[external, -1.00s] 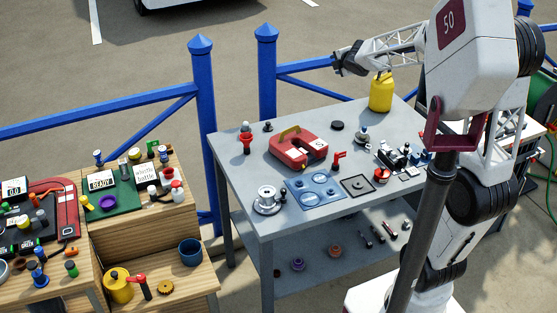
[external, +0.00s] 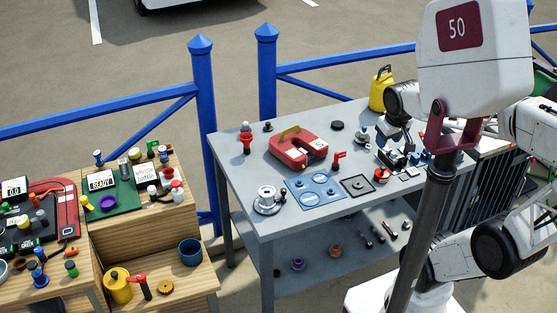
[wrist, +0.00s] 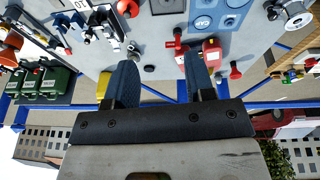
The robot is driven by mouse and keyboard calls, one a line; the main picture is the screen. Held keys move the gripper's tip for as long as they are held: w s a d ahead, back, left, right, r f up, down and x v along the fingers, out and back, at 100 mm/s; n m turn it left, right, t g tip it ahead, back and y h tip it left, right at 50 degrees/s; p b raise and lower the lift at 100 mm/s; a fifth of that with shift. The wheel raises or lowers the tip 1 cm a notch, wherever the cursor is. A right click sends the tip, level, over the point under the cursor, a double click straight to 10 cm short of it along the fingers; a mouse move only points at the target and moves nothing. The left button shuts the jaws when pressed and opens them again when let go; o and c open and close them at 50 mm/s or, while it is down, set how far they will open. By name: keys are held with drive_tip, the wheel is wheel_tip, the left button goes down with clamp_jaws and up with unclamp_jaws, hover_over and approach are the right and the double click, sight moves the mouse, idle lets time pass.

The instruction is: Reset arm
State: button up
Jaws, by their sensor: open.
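My gripper (wrist: 161,78) is open and empty in the wrist view, its two dark fingers spread apart with nothing between them. In the external view, the end of my arm (external: 404,101) hangs just right of the yellow can, above the back right of the grey workbench (external: 232,170). My white body panel marked 50 hides part of the arm there, and the fingertips are hard to make out. The wrist view looks down on the bench, seen upside down.
The yellow can (external: 381,92) stands close to the arm's end. A blue railing (external: 203,90) runs behind. A wooden stepped bench (external: 195,222) stands left.

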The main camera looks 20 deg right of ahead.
drive_tip(key=shift+s+a+f+m+g+y, duration=0.1)
drive_tip(key=shift+s+a+f+m+g, duration=0.05)
drive_tip(key=shift+s, duration=0.3)
drive_tip(key=shift+s+a+f+m+g+y, duration=0.1)
drive_tip(key=shift+s+m, duration=0.1)
drive_tip(key=shift+s, duration=0.25)
drive_tip(key=shift+s+a+f+m+g+y, duration=0.1)
drive_tip(key=shift+s+a+f+m+g, duration=0.05)
drive_tip(key=shift+s, duration=0.3)
idle(0.3)
